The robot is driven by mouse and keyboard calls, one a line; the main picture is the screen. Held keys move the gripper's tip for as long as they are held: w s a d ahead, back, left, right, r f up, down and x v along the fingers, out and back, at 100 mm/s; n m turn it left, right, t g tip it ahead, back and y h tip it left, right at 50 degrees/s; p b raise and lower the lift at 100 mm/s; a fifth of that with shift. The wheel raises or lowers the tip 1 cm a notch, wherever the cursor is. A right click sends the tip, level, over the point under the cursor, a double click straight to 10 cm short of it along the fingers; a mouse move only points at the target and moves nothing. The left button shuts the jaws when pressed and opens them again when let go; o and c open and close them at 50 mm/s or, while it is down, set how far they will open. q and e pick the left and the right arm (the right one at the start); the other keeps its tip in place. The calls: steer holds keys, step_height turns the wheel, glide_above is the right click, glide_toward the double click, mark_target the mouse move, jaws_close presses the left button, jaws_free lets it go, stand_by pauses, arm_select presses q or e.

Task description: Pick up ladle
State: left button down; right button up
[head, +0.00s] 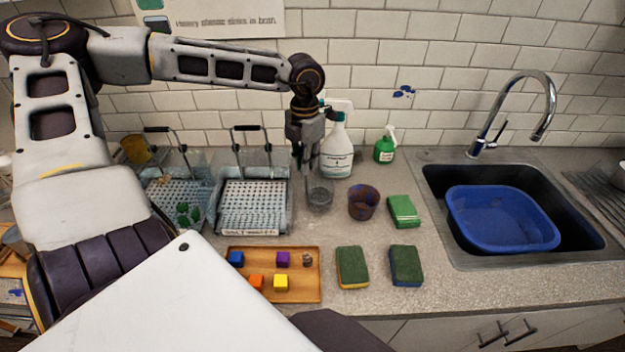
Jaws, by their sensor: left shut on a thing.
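My left gripper (303,162) points down over the back of the counter, between the right wire basket and the white spray bottle. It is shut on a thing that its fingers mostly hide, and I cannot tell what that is. A clear grey cup (319,196) stands just below and right of the fingertips. I cannot make out a ladle for certain. My right gripper is not in view.
Two baskets (255,228) with black handles stand left. A brown cup (363,203), spray bottle (337,160), green bottle (384,150) and several sponges (405,265) are near. A wooden tray (305,290) holds small cubes. Right is a sink with a blue basin (503,225).

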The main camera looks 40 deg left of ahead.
arm_select(q)
steer(key=shift+r, duration=0.8)
step_height(320, 180, up, 10)
steer(key=shift+r+b, duration=0.2)
steer(key=shift+b, duration=0.15)
step_height(320, 180, up, 16)
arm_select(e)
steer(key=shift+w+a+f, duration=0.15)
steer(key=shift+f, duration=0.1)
